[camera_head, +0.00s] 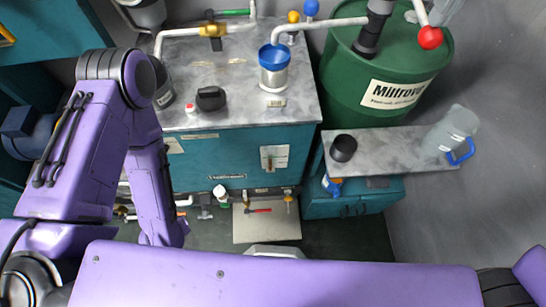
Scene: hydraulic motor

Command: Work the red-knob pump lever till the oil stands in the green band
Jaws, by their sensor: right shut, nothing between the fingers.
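The red knob (430,38) sits on the end of a pale lever (420,12) that comes down from the top edge, over the green drum (385,75). My left gripper is hidden.
A blue-rimmed cup (273,68) stands on the tank top under a pale spout (320,23). A clear jug (452,130) with a blue handle and a black cup (343,148) stand on the side shelf (390,160).

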